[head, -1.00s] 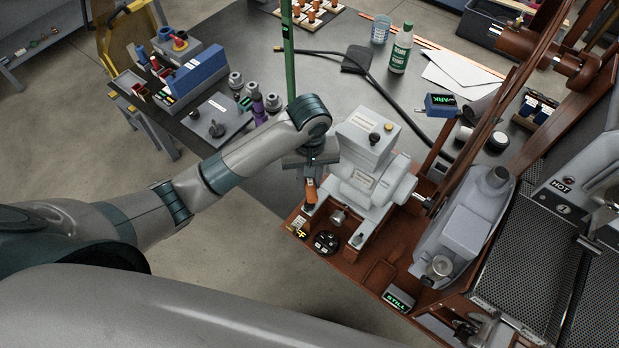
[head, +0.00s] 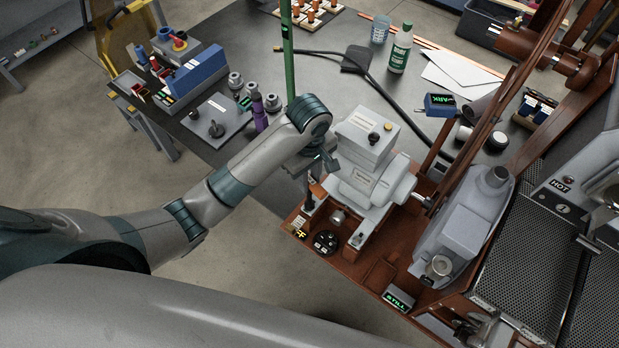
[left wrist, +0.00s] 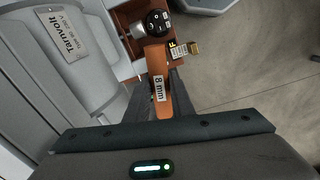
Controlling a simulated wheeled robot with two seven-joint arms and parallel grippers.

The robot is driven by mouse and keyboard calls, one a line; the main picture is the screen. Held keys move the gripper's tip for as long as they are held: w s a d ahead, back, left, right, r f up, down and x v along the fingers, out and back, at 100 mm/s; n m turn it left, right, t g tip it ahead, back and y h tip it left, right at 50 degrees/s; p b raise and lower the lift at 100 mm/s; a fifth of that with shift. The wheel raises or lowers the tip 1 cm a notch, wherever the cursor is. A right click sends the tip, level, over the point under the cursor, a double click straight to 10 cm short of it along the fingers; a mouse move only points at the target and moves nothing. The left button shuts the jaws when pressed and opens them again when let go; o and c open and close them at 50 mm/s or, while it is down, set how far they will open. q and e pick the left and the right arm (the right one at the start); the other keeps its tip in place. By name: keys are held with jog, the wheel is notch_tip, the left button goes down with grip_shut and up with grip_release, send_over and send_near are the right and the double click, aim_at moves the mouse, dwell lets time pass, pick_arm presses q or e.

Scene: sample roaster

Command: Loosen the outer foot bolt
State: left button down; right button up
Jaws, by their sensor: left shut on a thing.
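My left gripper (head: 318,170) is shut on an orange-handled tool with an "8 mm" label (left wrist: 158,88). It is beside the near left end of the grey motor (head: 366,182). In the left wrist view the handle lies between my two fingers (left wrist: 165,92), and the motor housing (left wrist: 75,65) fills the left side, with a "Tarnvolt" plate. In the head view, the gripper covers most of the tool. I cannot make out the outer foot bolt or whether the tool touches it. My right gripper is not in view.
The motor stands on a brown base (head: 340,262) with a round black dial (head: 326,242) and a "STILL" display (head: 398,299). A green post (head: 288,50) rises behind my left wrist. A dark table (head: 330,70) beyond holds a bottle (head: 400,48) and papers.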

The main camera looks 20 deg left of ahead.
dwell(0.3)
pick_arm(q)
jog(key=shift+r+p, duration=0.5)
jog(key=shift+r, duration=1.25)
jog(key=shift+w+r, duration=0.15)
jog(key=shift+r, duration=2.25)
